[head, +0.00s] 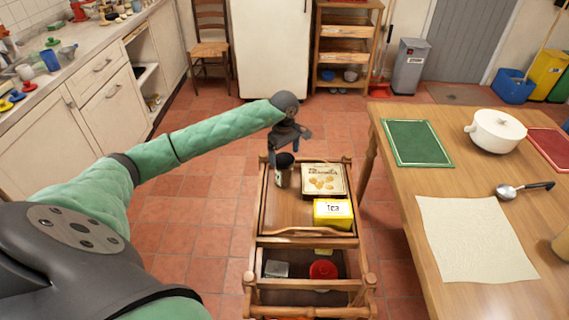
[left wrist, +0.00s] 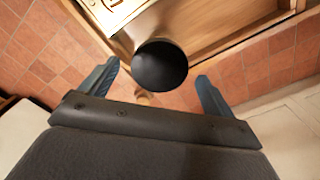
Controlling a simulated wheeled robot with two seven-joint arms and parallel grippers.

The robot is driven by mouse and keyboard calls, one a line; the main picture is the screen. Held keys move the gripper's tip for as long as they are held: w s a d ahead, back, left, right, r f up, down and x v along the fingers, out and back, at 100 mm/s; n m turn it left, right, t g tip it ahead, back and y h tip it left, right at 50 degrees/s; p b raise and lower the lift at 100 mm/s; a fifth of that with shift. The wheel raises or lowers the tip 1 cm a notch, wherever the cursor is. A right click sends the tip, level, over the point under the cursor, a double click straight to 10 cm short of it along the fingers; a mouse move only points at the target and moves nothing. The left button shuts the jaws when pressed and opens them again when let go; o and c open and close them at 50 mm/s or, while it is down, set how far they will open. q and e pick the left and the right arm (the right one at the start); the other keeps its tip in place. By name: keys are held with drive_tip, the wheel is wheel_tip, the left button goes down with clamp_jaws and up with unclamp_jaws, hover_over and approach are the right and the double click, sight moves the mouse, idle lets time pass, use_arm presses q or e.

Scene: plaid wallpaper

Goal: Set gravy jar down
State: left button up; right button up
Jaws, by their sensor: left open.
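The gravy jar (head: 283,179), a small dark jar with a black lid, stands upright on the top tier of the wooden trolley (head: 285,208), near its far left corner. In the left wrist view its round black lid (left wrist: 160,66) fills the middle and hides the jar body. My left gripper (head: 286,150) is just above the jar. In the left wrist view its blue fingers (left wrist: 158,72) are spread, one on each side of the lid, with gaps to both. My right gripper is not in view.
A biscuit box (head: 323,180) lies right of the jar, with a yellow tea tin (head: 333,213) nearer. A red-lidded container (head: 323,270) sits on the lower tier. The wooden table (head: 400,195) stands to the right. The trolley's near left top is bare.

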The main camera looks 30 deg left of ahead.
use_arm(q)
wheel_tip(320, 180, up, 6)
drive_tip(key=shift+f+b, duration=0.2)
drive_tip(key=shift+b, duration=0.35)
drive_tip(key=shift+r, duration=0.7)
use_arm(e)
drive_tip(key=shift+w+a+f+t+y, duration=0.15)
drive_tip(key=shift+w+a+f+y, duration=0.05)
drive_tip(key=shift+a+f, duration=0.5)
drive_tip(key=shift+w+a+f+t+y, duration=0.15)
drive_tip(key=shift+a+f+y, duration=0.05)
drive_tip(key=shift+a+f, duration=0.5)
use_arm(q)
drive_tip(key=shift+f, duration=0.1)
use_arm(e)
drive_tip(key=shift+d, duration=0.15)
